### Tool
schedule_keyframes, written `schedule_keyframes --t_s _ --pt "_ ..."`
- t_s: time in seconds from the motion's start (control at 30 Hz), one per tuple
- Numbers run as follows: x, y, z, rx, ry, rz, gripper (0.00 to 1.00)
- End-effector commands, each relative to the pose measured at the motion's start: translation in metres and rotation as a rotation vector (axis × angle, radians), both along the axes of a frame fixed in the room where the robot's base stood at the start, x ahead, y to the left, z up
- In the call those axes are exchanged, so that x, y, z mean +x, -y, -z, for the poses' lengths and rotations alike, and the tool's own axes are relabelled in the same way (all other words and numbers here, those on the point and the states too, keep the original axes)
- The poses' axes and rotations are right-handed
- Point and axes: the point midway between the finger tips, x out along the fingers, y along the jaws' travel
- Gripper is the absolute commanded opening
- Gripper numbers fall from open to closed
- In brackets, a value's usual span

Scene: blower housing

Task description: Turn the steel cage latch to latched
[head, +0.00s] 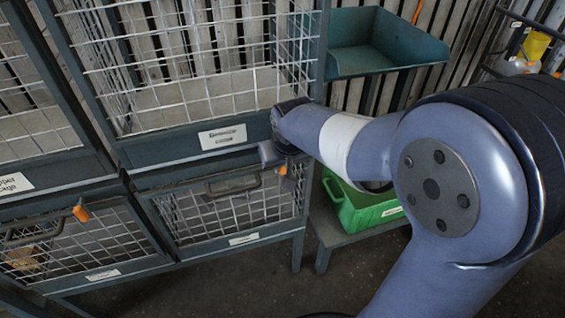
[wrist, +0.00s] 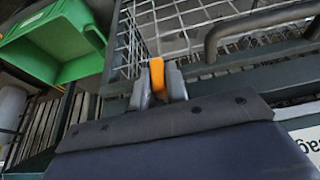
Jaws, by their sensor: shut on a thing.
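The orange latch (head: 284,170) is at the upper right of the lower right wire cage door (head: 225,210). In the wrist view the orange latch (wrist: 157,72) stands between the two grey fingers of my gripper (wrist: 159,86), which is shut on it. In the head view my gripper (head: 272,153) reaches this latch from the right, and my own wrist and arm partly cover it. The latch's exact angle is hard to tell. The cage's dark handle (head: 234,187) lies left of the latch and also shows in the wrist view (wrist: 255,22).
A second lower cage on the left has another orange latch (head: 81,211). A taller open-mesh cage (head: 195,95) stands above. A green crate (head: 362,208) sits on a low stand to the right, below a teal bin (head: 385,48). The floor in front is clear.

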Motion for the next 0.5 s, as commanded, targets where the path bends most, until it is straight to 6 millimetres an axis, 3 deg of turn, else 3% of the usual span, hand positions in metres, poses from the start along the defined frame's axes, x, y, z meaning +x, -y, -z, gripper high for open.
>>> schedule_keyframes --t_s 0.17,0.2,0.5 --pt "-0.0009 0.0004 0.0017 -0.002 -0.005 -0.002 0.00" --pt "-0.0009 0.0004 0.0017 -0.002 -0.005 -0.002 0.15" --pt "-0.0006 0.0003 0.0010 -0.001 -0.003 -0.001 0.36"
